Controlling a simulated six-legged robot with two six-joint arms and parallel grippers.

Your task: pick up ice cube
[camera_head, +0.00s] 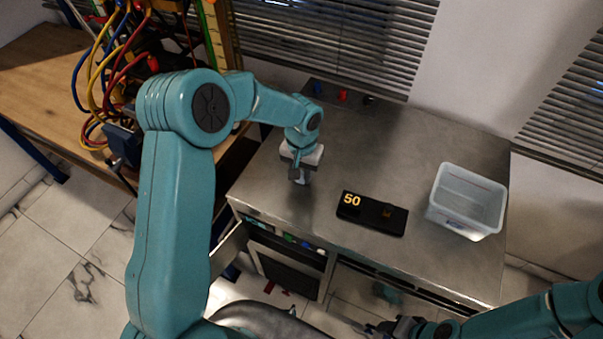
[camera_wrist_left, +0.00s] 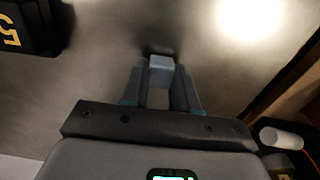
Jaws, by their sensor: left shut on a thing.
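The ice cube (camera_wrist_left: 161,62) is a small pale blue-grey block between the fingertips of my left gripper (camera_wrist_left: 160,75) in the left wrist view. The fingers are shut on its two sides. In the head view my left gripper (camera_head: 301,176) points down, low over the left part of the metal worktop (camera_head: 405,140). The cube cannot be made out clearly there. I cannot tell whether it touches the worktop. My right gripper (camera_head: 397,327) is at the bottom of the head view, in front of the cabinet, and its fingers are unclear.
A black device marked 50 (camera_head: 372,214) lies right of my left gripper. A translucent open bin (camera_head: 467,202) stands at the worktop's right end. A wooden bench (camera_head: 45,75) with coloured cables (camera_head: 100,75) is at the left. The worktop behind the device is clear.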

